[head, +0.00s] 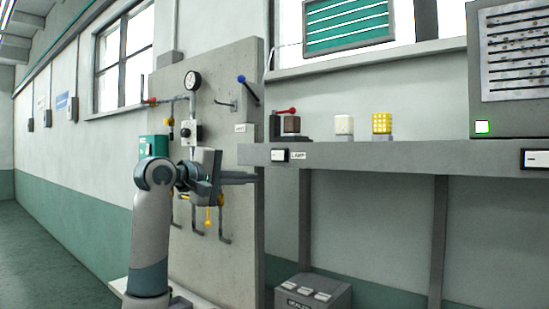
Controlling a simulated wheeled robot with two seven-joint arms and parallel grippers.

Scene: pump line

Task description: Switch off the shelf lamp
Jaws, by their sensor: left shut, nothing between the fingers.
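A white rocker switch (279,155) in a dark frame sits on the shelf's front edge at its left end. A label reading LAMP (299,155) is beside it. On the shelf stand a pale cream block (344,125) and a bright yellow dotted block (382,123) on a grey base; I cannot tell which is the lamp. My left gripper (254,178) is shut and empty, pointing right in front of the grey panel, left of and a little below the switch in the picture. My right gripper is out of view.
The shelf (400,154) runs to the right, with a second switch (535,158) at its far end. A red-handled device (287,125) stands above the lamp switch. The upright panel (245,70) carries pipes, a gauge (192,80) and levers. A grey box (312,294) is below.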

